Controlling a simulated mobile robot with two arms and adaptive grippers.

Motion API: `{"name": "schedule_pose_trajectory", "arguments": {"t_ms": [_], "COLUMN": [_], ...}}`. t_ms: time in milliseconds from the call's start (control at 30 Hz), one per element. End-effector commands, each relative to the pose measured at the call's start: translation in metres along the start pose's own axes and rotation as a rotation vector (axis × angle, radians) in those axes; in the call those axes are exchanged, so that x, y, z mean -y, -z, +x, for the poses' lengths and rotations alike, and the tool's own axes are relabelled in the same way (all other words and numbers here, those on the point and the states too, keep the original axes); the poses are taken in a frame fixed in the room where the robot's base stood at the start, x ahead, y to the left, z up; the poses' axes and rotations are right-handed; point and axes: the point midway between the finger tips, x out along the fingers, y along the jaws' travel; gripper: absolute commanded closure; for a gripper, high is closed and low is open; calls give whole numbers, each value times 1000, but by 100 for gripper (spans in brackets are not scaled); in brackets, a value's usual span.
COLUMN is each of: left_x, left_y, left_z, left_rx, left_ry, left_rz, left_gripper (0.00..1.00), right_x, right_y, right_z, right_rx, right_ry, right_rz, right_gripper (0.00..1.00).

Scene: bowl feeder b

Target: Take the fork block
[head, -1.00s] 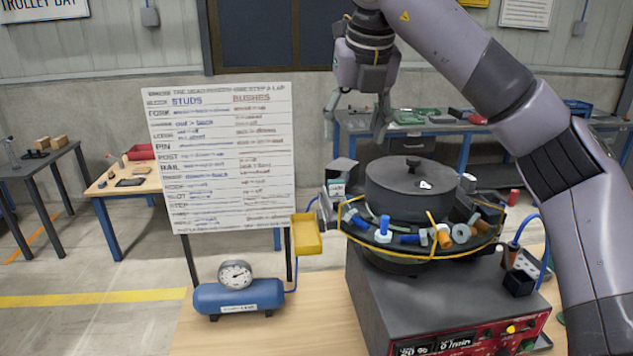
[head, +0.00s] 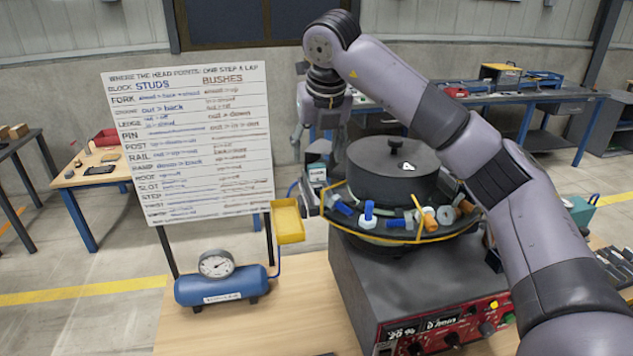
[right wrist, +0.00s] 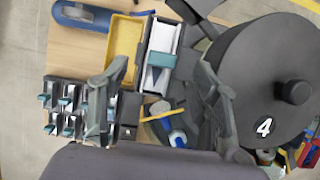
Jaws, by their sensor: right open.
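My right gripper (head: 328,142) hangs open and empty above the left side of the bowl feeder (head: 392,170). In the right wrist view its two fingers (right wrist: 163,80) are spread wide over a track with a teal-edged pale part (right wrist: 162,60). Blue and white studs and an orange bush lie on the feeder's rim; a blue stud (right wrist: 177,137) shows between the fingers. A dark rack of small grey and teal blocks (right wrist: 62,98) stands left of the gripper in the wrist view. I cannot tell which piece is the fork block. My left gripper is not in view.
A yellow tray (head: 288,221) sits left of the feeder. A blue air tank with a gauge (head: 222,288) stands on the wooden table. A whiteboard (head: 190,150), with a row headed FORK, stands behind. The feeder's black lid (head: 395,172) rises beside my gripper.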

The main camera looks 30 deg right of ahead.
Motion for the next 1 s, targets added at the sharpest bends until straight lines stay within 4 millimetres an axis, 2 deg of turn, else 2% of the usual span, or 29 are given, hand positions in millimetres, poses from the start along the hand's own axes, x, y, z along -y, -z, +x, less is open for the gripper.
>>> {"name": "schedule_pose_trajectory", "arguments": {"t_ms": [267, 400, 533, 800, 1000], "left_x": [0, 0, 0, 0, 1], "left_y": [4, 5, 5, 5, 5], "left_z": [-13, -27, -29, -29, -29], "left_rx": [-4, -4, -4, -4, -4], "left_ry": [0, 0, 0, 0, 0], "left_rz": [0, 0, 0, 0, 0], "left_gripper": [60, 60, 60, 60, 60], "right_x": [1, 4, 3, 3, 3], "right_y": [0, 1, 1, 1, 1], "right_z": [20, 42, 58, 63, 63], "right_rx": [-3, -5, -1, 1, 1], "right_ry": [0, 2, -1, -1, -1], "right_rz": [-1, -1, -1, -1, -1], "right_gripper": [43, 43, 43, 43, 56]}}
